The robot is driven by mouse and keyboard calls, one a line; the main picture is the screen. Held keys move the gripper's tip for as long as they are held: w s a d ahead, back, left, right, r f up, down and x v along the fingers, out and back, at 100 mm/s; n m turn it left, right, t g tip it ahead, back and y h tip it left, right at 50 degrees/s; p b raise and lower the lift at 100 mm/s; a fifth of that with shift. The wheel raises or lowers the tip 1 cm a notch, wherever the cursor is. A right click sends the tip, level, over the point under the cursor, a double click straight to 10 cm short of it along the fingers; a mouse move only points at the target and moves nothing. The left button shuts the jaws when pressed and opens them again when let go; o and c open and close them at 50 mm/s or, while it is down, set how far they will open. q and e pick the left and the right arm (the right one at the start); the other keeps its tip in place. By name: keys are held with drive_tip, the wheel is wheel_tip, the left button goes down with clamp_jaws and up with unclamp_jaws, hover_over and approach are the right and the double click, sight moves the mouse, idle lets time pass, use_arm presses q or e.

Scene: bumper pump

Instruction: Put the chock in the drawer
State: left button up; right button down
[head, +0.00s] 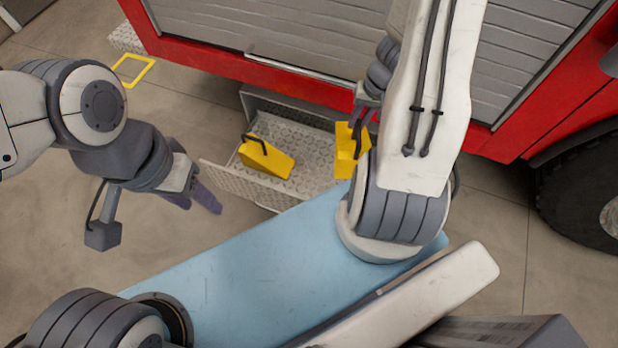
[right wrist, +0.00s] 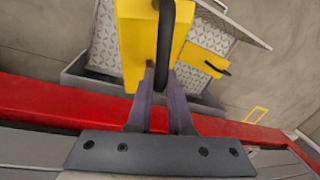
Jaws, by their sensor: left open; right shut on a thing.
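A yellow chock (head: 346,158) with a dark handle hangs from my right gripper (head: 362,118), which is shut on the handle. It appears over the right end of the open drawer (head: 235,183); its height above the floor of the drawer is unclear. In the right wrist view the held chock (right wrist: 135,50) fills the top centre, with the fingers (right wrist: 160,92) at its dark handle. A second yellow chock (head: 268,158) lies inside the drawer on the left; it also shows in the right wrist view (right wrist: 200,62). My left gripper (head: 205,198) is open and empty, left of the drawer.
The red fire truck (head: 210,58) with grey shutters stands behind the drawer. A tyre (head: 585,185) is at the right. A yellow outline (head: 133,70) marks the floor at the upper left.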

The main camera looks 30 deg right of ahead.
drive_tip(key=s+d+f+m+b, duration=0.1)
drive_tip(key=s+d+f+b, duration=0.2)
drive_tip(key=f+b, duration=0.5)
drive_tip(key=s+d+f+m+b, duration=0.2)
drive_tip(key=s+d+f+b, duration=0.1)
drive_tip(key=f+b, duration=0.6)
drive_tip(key=shift+s+d+f+m, duration=0.2)
drive_tip(key=shift+s+f+m, duration=0.15)
drive_tip(key=shift+f, duration=0.45)
drive_tip(key=w+a+f+b, duration=0.5)
drive_tip(key=w+f, duration=0.5)
drive_tip(key=f, duration=0.1)
drive_tip(key=shift+w+b, duration=0.2)
drive_tip(key=shift+b, duration=0.2)
drive_tip(key=shift+a, duration=0.1)
drive_tip(key=shift+f, duration=0.15)
drive_tip(key=c, duration=0.8)
unclamp_jaws()
drive_tip(key=shift+c, duration=0.2)
